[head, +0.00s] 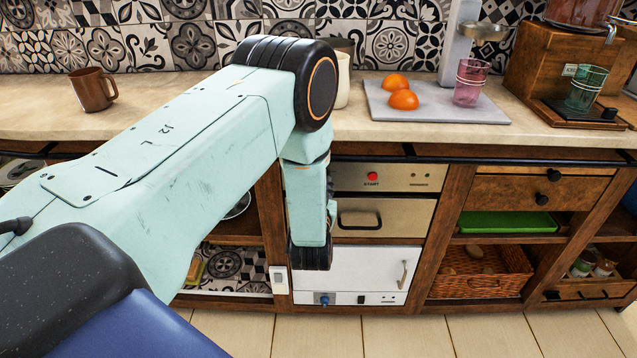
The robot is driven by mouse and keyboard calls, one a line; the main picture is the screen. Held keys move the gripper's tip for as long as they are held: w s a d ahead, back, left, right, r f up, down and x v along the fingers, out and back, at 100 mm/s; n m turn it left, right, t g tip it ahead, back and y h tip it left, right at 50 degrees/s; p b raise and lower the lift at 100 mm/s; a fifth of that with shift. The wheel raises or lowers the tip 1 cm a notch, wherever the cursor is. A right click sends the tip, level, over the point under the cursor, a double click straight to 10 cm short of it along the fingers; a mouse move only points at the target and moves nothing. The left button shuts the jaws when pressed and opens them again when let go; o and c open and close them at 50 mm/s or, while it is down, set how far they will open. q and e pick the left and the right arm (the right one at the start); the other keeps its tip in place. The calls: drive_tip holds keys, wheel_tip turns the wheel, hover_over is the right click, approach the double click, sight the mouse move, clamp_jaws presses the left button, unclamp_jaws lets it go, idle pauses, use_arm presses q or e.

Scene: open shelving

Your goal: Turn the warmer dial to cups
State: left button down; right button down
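A white front unit (355,267) with an upright handle sits low in the cabinet. Along its bottom strip are a blue knob (324,299), a small black switch (361,299) and tiny markings too small to read. I cannot tell for sure that the blue knob is the warmer dial, nor which setting it points to. My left arm reaches in from the left and bends down in front of the cabinet. Its black wrist joint is over the white unit's upper left, above the blue knob. The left gripper's fingers are hidden behind the arm. My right gripper is out of view.
Above the white unit are a panel with a red START button (372,176) and a drawer front with a black handle (361,220). A small white box (278,279) is left of the unit. A brown mug (92,90) and a grey board (445,112) are on the counter.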

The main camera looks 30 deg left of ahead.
use_arm(q)
drive_tip(key=c, duration=1)
unclamp_jaws()
drive_tip(key=shift+c, duration=0.2)
drive_tip(key=shift+s, duration=0.1)
drive_tip(key=v, duration=1.2)
drive_tip(key=shift+f, duration=0.15)
